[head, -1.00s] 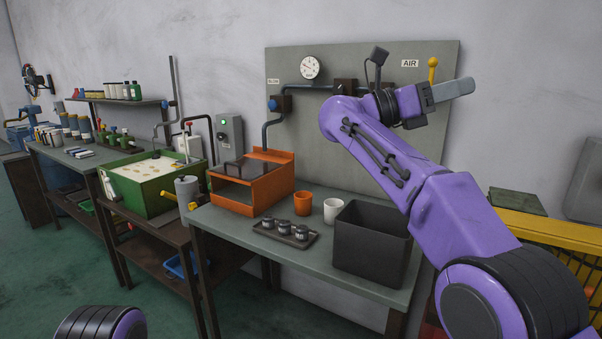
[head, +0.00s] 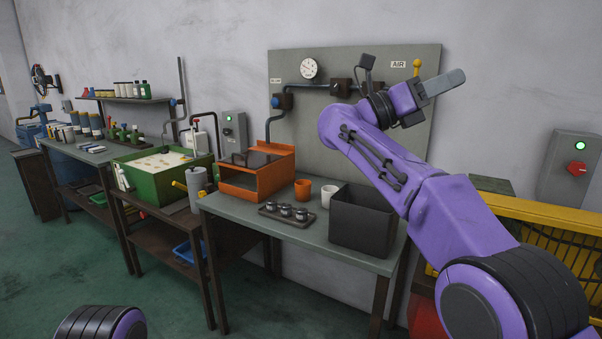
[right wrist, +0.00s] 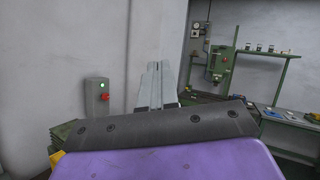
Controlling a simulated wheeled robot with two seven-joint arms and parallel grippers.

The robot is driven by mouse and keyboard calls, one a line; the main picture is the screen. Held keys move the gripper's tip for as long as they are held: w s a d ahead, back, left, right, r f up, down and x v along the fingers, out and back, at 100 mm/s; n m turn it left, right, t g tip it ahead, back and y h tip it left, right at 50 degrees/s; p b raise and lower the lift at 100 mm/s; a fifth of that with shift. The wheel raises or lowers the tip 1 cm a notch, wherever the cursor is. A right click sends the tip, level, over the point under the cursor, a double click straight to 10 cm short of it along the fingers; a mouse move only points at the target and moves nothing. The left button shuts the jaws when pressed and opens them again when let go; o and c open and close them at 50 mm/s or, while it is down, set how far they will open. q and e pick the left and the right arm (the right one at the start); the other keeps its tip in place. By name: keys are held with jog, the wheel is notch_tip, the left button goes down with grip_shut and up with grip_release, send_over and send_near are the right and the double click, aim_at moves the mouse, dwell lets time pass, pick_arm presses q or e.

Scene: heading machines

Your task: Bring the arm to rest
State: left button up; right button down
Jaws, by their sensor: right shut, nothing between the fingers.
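My right arm is purple and reaches in from the lower right of the head view. It is raised, and its right gripper (head: 445,82) points up and to the right in front of the grey panel. The grey fingers lie together with nothing between them. The right wrist view also shows the closed fingers (right wrist: 154,86) pointing away against the wall. Of my left arm only a rounded purple and black part shows at the bottom left of the head view; the left gripper is out of the picture.
The bench holds a black bin (head: 362,222), an orange cup (head: 303,189), a white cup (head: 327,195), an orange tray box (head: 257,178) and a small tray with dark jars. A yellow guard (head: 545,212) stands at the right, below a switch box (head: 568,165). Green floor is open at left.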

jog(key=w+a+f+n+t+y, duration=0.25)
jog(key=w+f+n+t, duration=0.35)
jog(key=f+n+t, duration=0.6)
jog(key=w+a+f+n+t+y, duration=0.1)
jog(key=w+f+n+t+y, duration=0.5)
jog(key=n, duration=0.9)
jog(key=s+d+f+n+y, duration=0.15)
jog(key=f+n+y, duration=0.35)
jog(key=f, duration=0.9)
jog(key=s+d+f+n+y, duration=0.1)
jog(key=s+f+n+y, duration=0.35)
jog(key=f, duration=1.05)
jog(key=s+d+f+n+g+y, duration=0.1)
jog(key=s+f+n+g, duration=0.2)
jog(key=s+f, duration=0.55)
jog(key=s+d+f+n+g, duration=0.25)
jog(key=s+f, duration=0.35)
jog(key=f, duration=0.5)
jog(key=s+d+f+g, duration=0.1)
jog(key=s+f+g, duration=0.2)
jog(key=s, duration=0.7)
jog(key=s+d+f+n+g, duration=0.1)
jog(key=s+f+g, duration=0.2)
jog(key=s, duration=0.7)
jog(key=s+d+f+n+g, duration=0.1)
jog(key=s+f+g, duration=0.2)
jog(key=s, duration=0.7)
jog(key=shift+s+f+y, duration=0.15)
jog(key=shift+f+y, duration=0.05)
jog(key=shift+y, duration=0.1)
